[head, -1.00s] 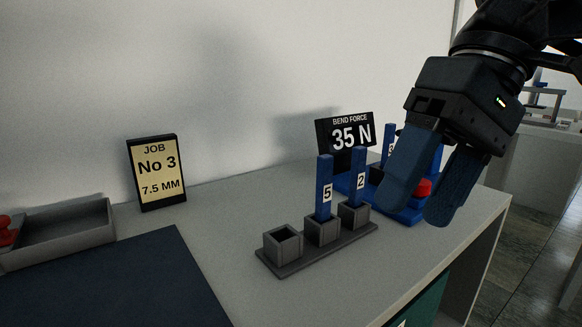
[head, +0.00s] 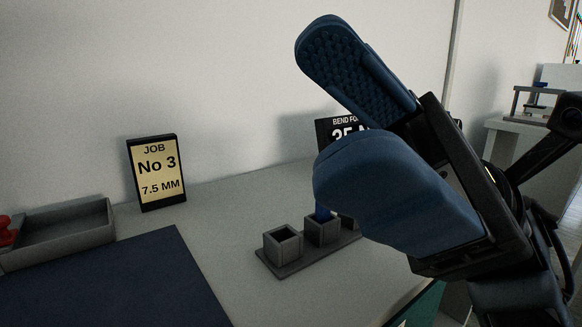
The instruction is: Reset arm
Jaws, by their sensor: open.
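My gripper (head: 335,115) is large in the right half of the head view, close to the camera. Its two blue padded fingers are spread apart and point up and to the left, with nothing between them. It hides most of the blue press and part of the bend force sign (head: 345,129). A grey rack (head: 283,267) with square sockets stands on the bench; its left socket is empty. The lower part of a blue bar (head: 322,214) shows in the middle socket, and the right socket is mostly hidden behind my gripper.
A "JOB No 3, 7.5 MM" sign (head: 157,172) stands by the wall. A grey tray (head: 65,236) with a red-knobbed thing (head: 6,232) is at the left. A dark mat (head: 110,285) lies in front. Another bench (head: 520,150) stands at the far right.

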